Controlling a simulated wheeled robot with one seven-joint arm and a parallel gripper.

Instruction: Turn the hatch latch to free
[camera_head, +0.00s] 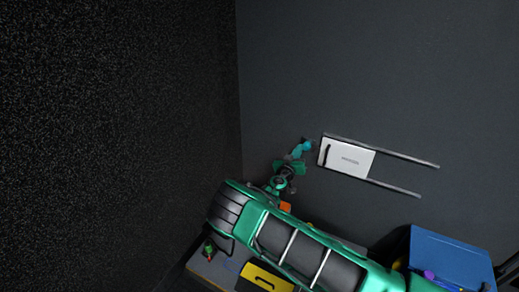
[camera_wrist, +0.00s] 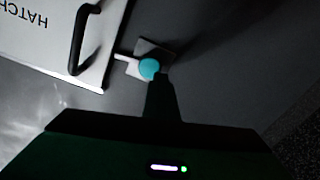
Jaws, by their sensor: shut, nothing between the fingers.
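The hatch (camera_head: 336,157) is a white sliding panel with a black handle on the dark wall. Its lettering and handle also show in the wrist view (camera_wrist: 50,40). The latch has a round teal knob (camera_head: 307,145), seen close in the wrist view (camera_wrist: 149,68), over a small grey plate. A pale bar (camera_wrist: 126,60) runs from the knob to the hatch's edge; whether it overlaps the panel is unclear. My gripper (camera_head: 299,153) is shut and empty. Its dark fingertips (camera_wrist: 158,78) are at the knob; I cannot tell whether they touch it.
Two grey rails (camera_head: 400,156) run right from the hatch. Below, a blue bin (camera_head: 450,258) stands at the lower right, and a yellow item (camera_head: 265,279) lies on a surface beneath my arm. A black speckled wall (camera_head: 120,120) closes off the left.

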